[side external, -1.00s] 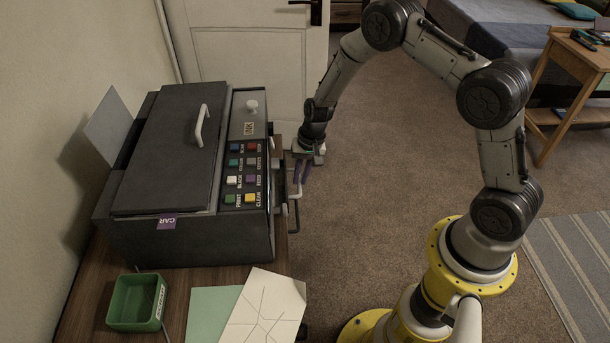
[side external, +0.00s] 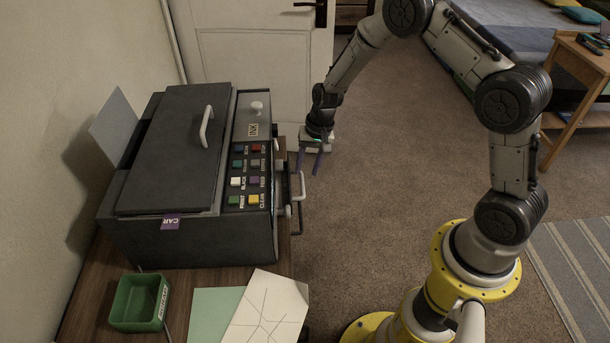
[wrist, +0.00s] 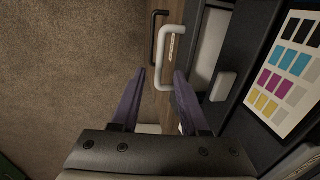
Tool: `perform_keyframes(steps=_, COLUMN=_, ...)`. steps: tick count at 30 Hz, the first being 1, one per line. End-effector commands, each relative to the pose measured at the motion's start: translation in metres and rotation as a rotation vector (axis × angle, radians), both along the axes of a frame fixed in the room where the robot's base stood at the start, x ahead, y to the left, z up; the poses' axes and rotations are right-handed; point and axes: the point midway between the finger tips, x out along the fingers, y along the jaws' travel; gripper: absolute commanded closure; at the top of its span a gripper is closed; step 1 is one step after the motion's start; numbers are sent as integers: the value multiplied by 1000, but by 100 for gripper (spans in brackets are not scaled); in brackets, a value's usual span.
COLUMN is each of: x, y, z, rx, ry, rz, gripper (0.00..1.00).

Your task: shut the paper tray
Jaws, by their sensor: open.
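The dark grey printer (side external: 165,180) stands on a desk at left. Low on its right-hand face, a pale handle (side external: 302,186) sticks out; it seems to belong to the paper tray, whose body is mostly hidden. The pale handle also shows in the wrist view (wrist: 164,60), beside a light grey panel (wrist: 211,50). How far the tray stands out is hard to tell. My gripper (side external: 309,172) is open and empty, its purple fingers pointing down near the handle's far end. In the wrist view its fingertips (wrist: 160,75) appear around the handle's near part; contact is unclear.
A black handle (wrist: 155,40) sits beside the pale one, over a wooden front. A green bin (side external: 138,303) and paper sheets (side external: 262,312) lie on the desk. A raised lid handle (side external: 206,126) tops the printer. Open carpet (side external: 400,190) lies to the right.

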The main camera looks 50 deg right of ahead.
Motion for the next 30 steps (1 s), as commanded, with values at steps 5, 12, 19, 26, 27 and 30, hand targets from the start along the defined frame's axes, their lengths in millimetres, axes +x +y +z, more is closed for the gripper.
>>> perform_keyframes(steps=5, x=-5, y=-6, z=42, rx=0, ry=-5, rz=-3, gripper=55)
perform_keyframes(steps=12, x=-11, y=-11, z=79, rx=-1, ry=-3, rz=-2, gripper=55)
perform_keyframes(steps=19, x=-13, y=-13, z=92, rx=0, ry=0, rz=-2, gripper=55)
perform_keyframes(steps=26, x=-13, y=-13, z=92, rx=0, ry=0, rz=-2, gripper=55)
perform_keyframes(steps=27, x=-13, y=-13, z=92, rx=0, ry=0, rz=-2, gripper=61)
perform_keyframes(steps=30, x=-12, y=-12, z=92, rx=8, ry=0, rz=-38, gripper=79)
